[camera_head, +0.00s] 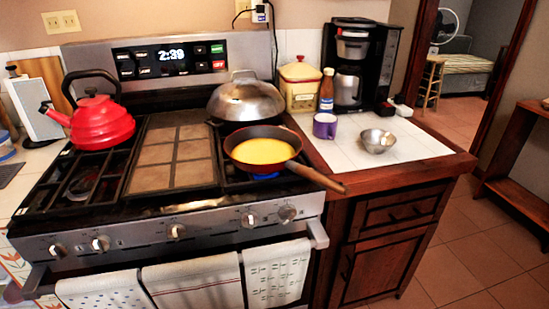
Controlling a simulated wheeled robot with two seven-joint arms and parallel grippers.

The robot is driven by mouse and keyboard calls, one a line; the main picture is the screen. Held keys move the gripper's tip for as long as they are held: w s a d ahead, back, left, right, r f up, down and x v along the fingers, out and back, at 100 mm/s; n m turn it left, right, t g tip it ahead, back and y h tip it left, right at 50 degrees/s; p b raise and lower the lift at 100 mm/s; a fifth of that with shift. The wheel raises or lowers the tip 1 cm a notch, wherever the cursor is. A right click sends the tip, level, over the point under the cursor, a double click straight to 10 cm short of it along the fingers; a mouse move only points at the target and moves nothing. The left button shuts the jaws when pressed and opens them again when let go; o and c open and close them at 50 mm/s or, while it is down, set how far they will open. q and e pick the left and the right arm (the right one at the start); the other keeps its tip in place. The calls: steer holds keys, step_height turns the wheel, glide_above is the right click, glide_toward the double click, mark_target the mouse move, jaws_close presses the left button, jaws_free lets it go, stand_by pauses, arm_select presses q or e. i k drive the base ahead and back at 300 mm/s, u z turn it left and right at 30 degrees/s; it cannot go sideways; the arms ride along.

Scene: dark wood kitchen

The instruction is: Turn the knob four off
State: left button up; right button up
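The stove (200,207) fills the left and middle of the head view, with several silver knobs in a row along its front panel. The knob fourth from the left (249,219) sits right of centre on the panel, beside the rightmost knob (287,213). Its exact turn angle is too small to tell. A pan with yellow liquid (262,151) sits on the front right burner, and a blue flame (265,177) shows under it. Neither of my grippers is in view.
The pan's wooden handle (316,178) juts out over the stove's front right edge. Towels (192,284) hang from the oven handle below the knobs. A red kettle (102,121) and a domed lid (246,102) are on the stove. The floor at right is clear.

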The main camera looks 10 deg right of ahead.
mark_target(287, 212)
steer(key=k, duration=0.5)
steer(key=u, duration=1.65)
steer(key=i, duration=0.95)
steer(key=z, duration=2.2)
